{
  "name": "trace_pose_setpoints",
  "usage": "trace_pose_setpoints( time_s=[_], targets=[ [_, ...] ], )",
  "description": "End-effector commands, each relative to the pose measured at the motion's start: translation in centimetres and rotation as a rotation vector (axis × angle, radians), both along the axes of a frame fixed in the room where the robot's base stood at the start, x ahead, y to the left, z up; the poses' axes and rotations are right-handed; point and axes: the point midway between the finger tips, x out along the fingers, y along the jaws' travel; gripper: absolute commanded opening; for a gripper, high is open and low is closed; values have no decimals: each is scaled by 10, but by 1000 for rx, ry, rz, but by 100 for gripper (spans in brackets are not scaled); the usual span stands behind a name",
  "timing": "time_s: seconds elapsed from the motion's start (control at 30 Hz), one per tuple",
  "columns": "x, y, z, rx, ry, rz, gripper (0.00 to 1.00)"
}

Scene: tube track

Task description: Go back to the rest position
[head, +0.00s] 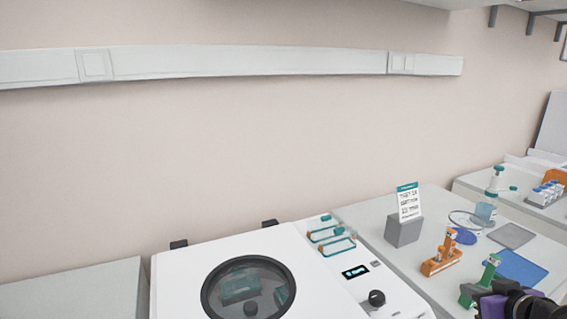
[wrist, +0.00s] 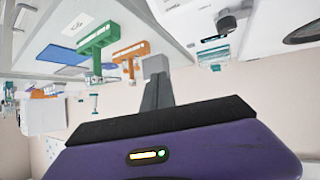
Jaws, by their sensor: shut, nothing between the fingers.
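My gripper (wrist: 158,88) points away from the purple wrist housing in the wrist view, with its grey fingers together and nothing between them. The wrist view is upside down.
A white centrifuge (head: 180,285) with a round dark lid (head: 249,289) and a knob (head: 376,298) stands at the lower middle. To its right are a grey block with a sign (head: 409,203), a blue mat (head: 521,268) and a bottle (head: 488,203).

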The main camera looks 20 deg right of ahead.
Motion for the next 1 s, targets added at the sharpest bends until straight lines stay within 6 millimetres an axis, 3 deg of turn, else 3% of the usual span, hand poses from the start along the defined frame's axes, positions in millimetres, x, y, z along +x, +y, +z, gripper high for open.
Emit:
trace_pose_setpoints(
  time_s=[0.17,0.47,0.77,1.0],
  targets=[
    [3,24,-7,-60,-185,-106,0],
    [-22,116,-21,-123,-416,-115,0],
    [-78,222,-26,-121,-540,12,0],
    [-139,297,-30,-78,-542,171,0]
  ],
)
